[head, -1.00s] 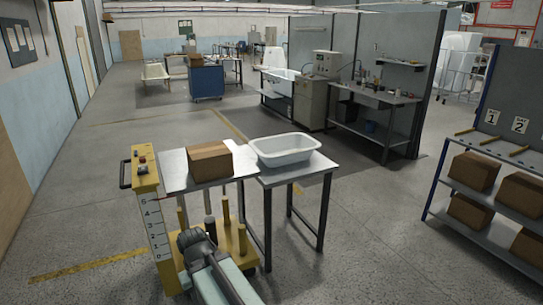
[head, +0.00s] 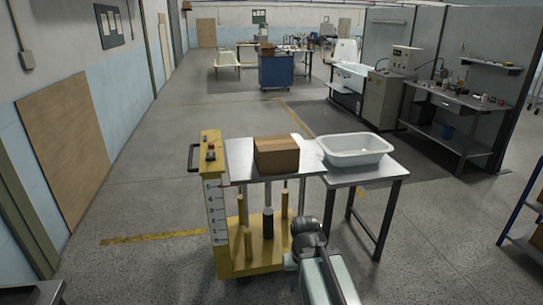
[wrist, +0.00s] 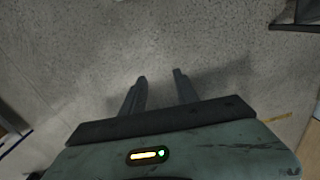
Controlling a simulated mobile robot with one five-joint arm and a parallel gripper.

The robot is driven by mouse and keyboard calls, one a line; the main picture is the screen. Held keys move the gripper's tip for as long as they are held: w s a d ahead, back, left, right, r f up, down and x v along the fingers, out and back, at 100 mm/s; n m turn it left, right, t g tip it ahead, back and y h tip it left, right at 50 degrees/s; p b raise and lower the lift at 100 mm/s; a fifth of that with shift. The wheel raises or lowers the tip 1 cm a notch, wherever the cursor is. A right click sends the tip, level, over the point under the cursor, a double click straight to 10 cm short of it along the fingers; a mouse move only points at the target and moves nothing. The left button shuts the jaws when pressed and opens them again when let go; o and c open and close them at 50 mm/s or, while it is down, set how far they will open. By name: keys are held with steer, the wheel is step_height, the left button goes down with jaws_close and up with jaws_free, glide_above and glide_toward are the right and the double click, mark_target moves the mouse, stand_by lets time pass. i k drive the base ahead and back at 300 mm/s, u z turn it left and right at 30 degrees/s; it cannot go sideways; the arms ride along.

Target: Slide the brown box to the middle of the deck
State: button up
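The brown box (head: 276,157) stands upright and closed on the metal deck (head: 240,163) of a yellow lift trolley in the head view. Bare deck shows to its left and a narrower strip to its right. My gripper shows in the wrist view (wrist: 160,77), with two dark fingers apart and nothing between them, above bare grey floor. In the head view my arm is low in front of the trolley, below deck height and apart from the box. The fingers cannot be made out there.
A white basin (head: 354,150) sits on a metal table (head: 390,169) against the deck's right side. The trolley's yellow control post (head: 213,198) stands at the deck's left. Open floor (head: 150,275) lies to the left. A shelf rack (head: 525,240) is at the right edge.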

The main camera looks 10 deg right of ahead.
mark_target(277, 154)
steer(key=z, duration=1.25)
steer(key=i, duration=0.9)
steer(key=u, duration=3.35)
steer(key=i, duration=1)
steer(key=z, duration=0.05)
